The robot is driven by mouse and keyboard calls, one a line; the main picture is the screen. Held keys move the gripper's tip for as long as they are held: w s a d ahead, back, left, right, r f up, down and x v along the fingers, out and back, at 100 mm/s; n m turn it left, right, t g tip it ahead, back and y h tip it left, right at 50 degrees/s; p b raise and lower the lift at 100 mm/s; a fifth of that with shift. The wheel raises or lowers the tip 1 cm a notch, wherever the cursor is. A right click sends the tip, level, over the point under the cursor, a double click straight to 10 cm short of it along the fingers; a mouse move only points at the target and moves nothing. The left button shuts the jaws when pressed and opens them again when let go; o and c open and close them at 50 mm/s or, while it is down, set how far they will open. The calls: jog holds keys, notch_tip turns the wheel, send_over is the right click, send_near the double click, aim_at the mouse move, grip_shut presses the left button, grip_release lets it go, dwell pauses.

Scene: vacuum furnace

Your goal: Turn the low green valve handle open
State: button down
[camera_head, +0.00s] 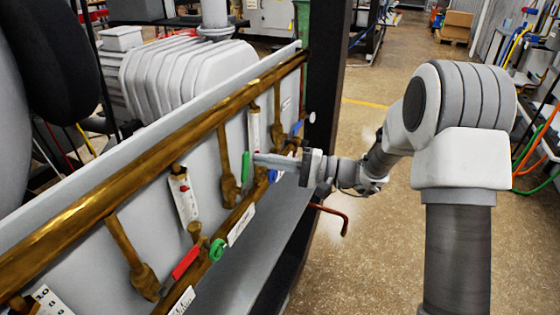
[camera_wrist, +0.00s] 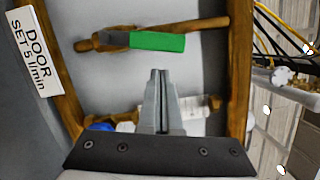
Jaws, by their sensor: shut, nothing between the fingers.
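A long green valve handle (camera_head: 246,165) sits on a brass pipe of the grey panel in the head view. In the wrist view the green handle (camera_wrist: 157,41) lies across the picture, in line with its brass pipe. My gripper (camera_head: 258,159) reaches in from the right, its tips close beside this handle. In the wrist view my gripper (camera_wrist: 160,73) has its fingers together and empty, just below the handle in the picture; I cannot tell whether they touch it. A second, rounded green handle (camera_head: 217,250) sits lower in the head view, nearer the camera.
A red handle (camera_head: 185,262) and a blue handle (camera_head: 273,175) are on neighbouring pipes. A thick brass pipe (camera_head: 150,165) runs along the panel top. A "DOOR SET 5 l/min" label (camera_wrist: 33,52) is at left in the wrist view. Open floor (camera_head: 385,260) lies right of the panel.

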aim_at(245, 175)
jog(key=shift+s+a+r, duration=0.15)
jog(key=shift+s+a, duration=0.1)
jog(key=shift+s, duration=0.45)
jog(key=shift+b, duration=0.4)
jog(key=shift+s+a+r+n+h+b, duration=0.15)
jog(key=shift+s+r+n+b, duration=0.2)
jog(key=shift+n+b, duration=0.6)
jog(key=shift+s+a+r+n+h+b, duration=0.15)
jog(key=shift+s+n+b, duration=0.3)
jog(key=shift+n+b, duration=0.45)
